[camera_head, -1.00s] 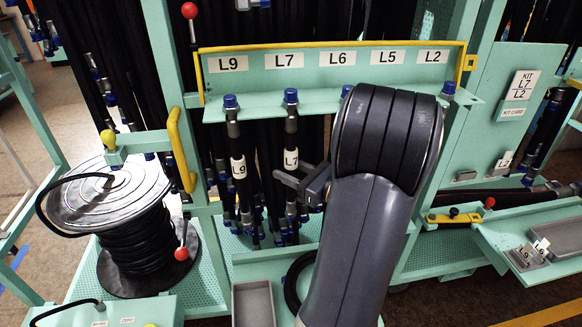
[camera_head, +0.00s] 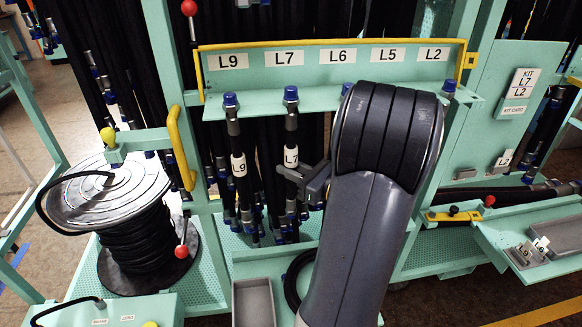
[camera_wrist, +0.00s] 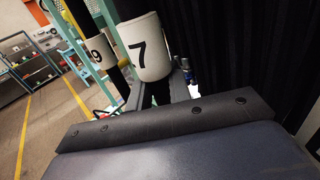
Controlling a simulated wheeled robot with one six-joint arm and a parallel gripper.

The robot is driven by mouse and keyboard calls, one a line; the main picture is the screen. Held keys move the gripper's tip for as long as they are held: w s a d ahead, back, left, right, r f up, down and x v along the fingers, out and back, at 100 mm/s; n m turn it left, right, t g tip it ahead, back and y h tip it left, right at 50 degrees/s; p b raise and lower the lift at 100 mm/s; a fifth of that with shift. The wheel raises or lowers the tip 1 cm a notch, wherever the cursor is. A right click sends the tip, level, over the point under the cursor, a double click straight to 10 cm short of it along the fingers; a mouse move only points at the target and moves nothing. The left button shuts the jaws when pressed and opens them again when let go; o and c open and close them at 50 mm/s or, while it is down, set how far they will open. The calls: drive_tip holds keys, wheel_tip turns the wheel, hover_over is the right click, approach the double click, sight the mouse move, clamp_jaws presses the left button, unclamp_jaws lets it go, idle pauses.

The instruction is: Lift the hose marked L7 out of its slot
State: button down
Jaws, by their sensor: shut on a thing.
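The hose marked L7 (camera_head: 291,130) hangs in its slot under the L7 label (camera_head: 285,58), its blue cap above the green slotted rail (camera_head: 400,92). Its white L7 tag (camera_head: 291,157) faces me and shows large in the wrist view (camera_wrist: 144,50). My gripper (camera_head: 298,174) is shut on this hose just below the tag. The fingertips are partly hidden by the hose, and my arm hides part of the rail to the right.
The L9 hose (camera_head: 233,128) hangs close on the left, its tag (camera_head: 239,165) at similar height. A hose reel (camera_head: 135,230) stands at left. A yellow handle (camera_head: 181,148) sits on the left post. A grey tray (camera_head: 253,303) lies below.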

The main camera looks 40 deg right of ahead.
drive_tip(key=shift+r, duration=0.1)
drive_tip(key=shift+r, duration=0.15)
drive_tip(key=s+a, duration=0.4)
drive_tip(key=s, duration=0.3)
drive_tip(key=s+a+b, duration=0.1)
drive_tip(key=s+a, duration=0.4)
drive_tip(key=s, duration=0.3)
drive_tip(key=shift+s+a, duration=0.2)
drive_tip(key=shift+a, duration=0.05)
